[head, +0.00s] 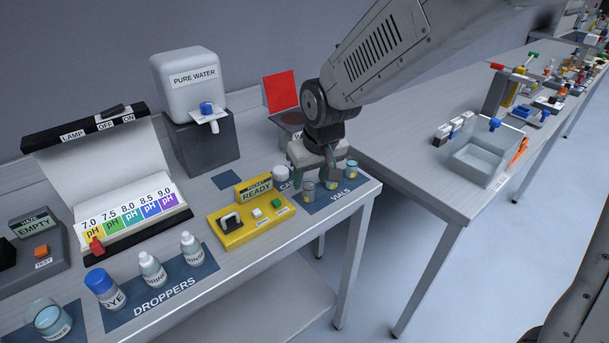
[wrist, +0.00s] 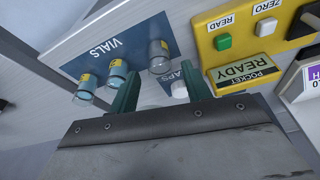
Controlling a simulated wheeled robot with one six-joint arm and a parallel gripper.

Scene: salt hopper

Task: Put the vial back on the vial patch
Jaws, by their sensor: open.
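The dark blue vial patch, marked VIALS (head: 341,196), lies at the right end of the bench; it also shows in the wrist view (wrist: 139,42). A clear greyish vial (wrist: 160,57) stands upright on the patch near its edge toward the caps; it shows in the head view too (head: 308,190). Two vials with yellow labels stand further along the patch, one nearer (wrist: 117,72) and one at the far side (wrist: 87,85). My gripper (wrist: 162,74) is open, its green fingers pointing toward the greyish vial, with nothing seen held. In the head view my gripper (head: 316,172) partly hides the patch.
A white cap (head: 281,173) sits beside the vial patch. The yellow pocket meter (head: 250,213) reads READY, left of it. Droppers (head: 152,270) stand at the front left. The pure water tank (head: 190,85) is behind. The bench's right edge is close to the vials.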

